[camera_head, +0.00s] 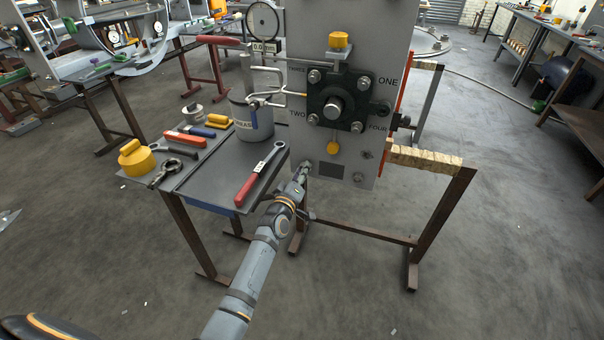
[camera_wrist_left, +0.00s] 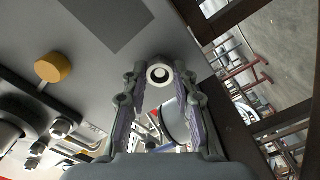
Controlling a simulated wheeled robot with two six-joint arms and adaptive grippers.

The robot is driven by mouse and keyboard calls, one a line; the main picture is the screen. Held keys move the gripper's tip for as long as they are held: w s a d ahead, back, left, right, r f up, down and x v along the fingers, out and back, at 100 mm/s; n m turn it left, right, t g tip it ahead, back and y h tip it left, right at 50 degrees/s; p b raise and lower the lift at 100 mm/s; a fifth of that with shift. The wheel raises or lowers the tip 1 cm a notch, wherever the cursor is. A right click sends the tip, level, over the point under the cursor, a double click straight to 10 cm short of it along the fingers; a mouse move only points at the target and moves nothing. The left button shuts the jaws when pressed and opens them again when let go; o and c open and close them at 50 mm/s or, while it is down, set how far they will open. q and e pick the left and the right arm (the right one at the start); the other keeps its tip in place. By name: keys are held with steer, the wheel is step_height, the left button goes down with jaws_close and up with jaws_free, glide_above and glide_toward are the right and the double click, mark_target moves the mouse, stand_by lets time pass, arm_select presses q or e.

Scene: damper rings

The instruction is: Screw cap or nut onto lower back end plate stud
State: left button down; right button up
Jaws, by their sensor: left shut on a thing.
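The grey upright plate (camera_head: 375,60) carries a black square flange (camera_head: 322,99) with several studs and nuts around its centre. My left gripper (camera_head: 304,169) is at the lower left edge of the plate. In the left wrist view its fingertips (camera_wrist_left: 159,74) are closed around a small round piece with a pale ring and dark centre (camera_wrist_left: 159,74), seen end-on against the plate. It looks like a nut or cap. Whether a stud is inside it is too small to tell. A bare fitting (camera_head: 358,177) shows at the plate's lower right. My right gripper is not in view.
A yellow cap (camera_head: 333,147) sits on the plate below the flange and also shows in the left wrist view (camera_wrist_left: 53,67). The grey side table (camera_head: 215,165) holds a can (camera_head: 252,118), a red-handled wrench (camera_head: 258,178) and other tools. The floor in front is clear.

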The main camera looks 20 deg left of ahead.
arm_select(q)
steer(key=m+b, duration=0.5)
steer(key=m, duration=1.1)
steer(key=shift+f, duration=0.15)
steer(key=c, duration=1)
jaws_free()
